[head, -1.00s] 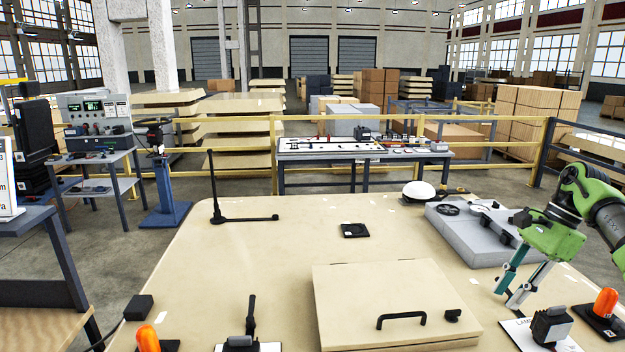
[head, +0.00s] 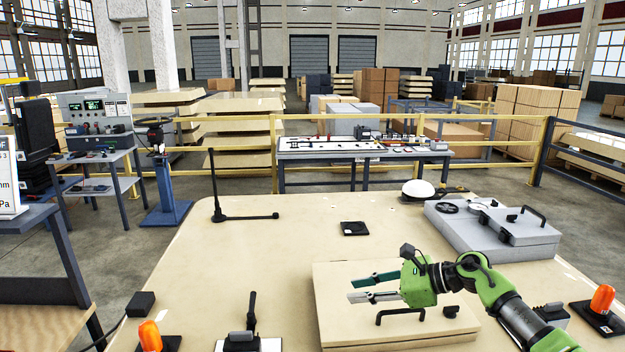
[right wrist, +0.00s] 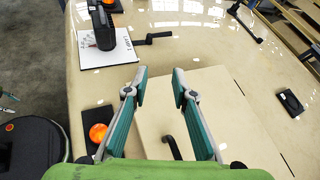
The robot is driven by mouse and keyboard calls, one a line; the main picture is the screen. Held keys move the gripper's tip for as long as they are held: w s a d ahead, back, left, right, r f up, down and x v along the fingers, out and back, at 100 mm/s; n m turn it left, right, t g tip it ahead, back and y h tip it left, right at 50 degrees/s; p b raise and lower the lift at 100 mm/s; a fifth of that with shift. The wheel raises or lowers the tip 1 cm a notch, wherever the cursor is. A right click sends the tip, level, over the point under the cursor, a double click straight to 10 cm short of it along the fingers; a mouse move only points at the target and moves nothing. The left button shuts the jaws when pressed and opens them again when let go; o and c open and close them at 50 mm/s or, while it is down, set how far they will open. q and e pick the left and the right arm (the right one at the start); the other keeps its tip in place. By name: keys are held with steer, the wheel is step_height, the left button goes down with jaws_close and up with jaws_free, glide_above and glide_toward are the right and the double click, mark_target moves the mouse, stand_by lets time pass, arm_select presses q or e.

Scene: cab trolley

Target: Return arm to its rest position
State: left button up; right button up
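My right arm reaches in from the right in the head view. Its green gripper (head: 351,290) hovers over the beige lid (head: 335,325), with its fingers pointing left. In the right wrist view the two teal fingers (right wrist: 160,80) stand apart with nothing between them, so the gripper is open and empty. In the head view the handle (head: 402,311) is just below the gripper.
Orange lamps stand at the left front (head: 150,337) and right front (head: 602,298) of the table. A black lever (head: 251,315) stands at the front. A grey case (head: 490,236) is at right; a black L-shaped rod (head: 215,190) stands at back left. The left-middle tabletop is clear.

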steer(key=s+a+r+m+t+y, duration=0.2)
steer(key=a+r+m+t, duration=0.2)
steer(key=a+m+t, duration=0.75)
steer(key=s+d+f+m+g+h, duration=0.2)
steer(key=s+d+f+m+h, duration=0.65)
steer(key=m, duration=0.65)
steer(key=s+d+f+m+g+h, duration=0.3)
steer(key=s+d+f+m+h, duration=0.3)
steer(key=s+d+f+m, duration=0.7)
steer(key=s+a+f+m+g, duration=0.1)
steer(key=s+f+m+g, duration=0.2)
steer(key=s+m+g, duration=1.1)
steer(key=s+f+n+t+b, duration=0.2)
steer(key=s+f+b, duration=0.15)
steer(key=f, duration=1.25)
steer(key=s+f+n+t+b, duration=0.2)
steer(key=s+f+t, duration=0.15)
steer(key=f, duration=1.15)
steer(key=s+d+f+g+b, duration=0.2)
steer(key=s+d+f+b, duration=0.1)
steer(key=s+f, duration=1.5)
step_height(320, 180, down, 4)
steer(key=shift+r+y+b, duration=0.1)
steer(key=shift+y+b, duration=0.25)
steer(key=shift+b, duration=0.4)
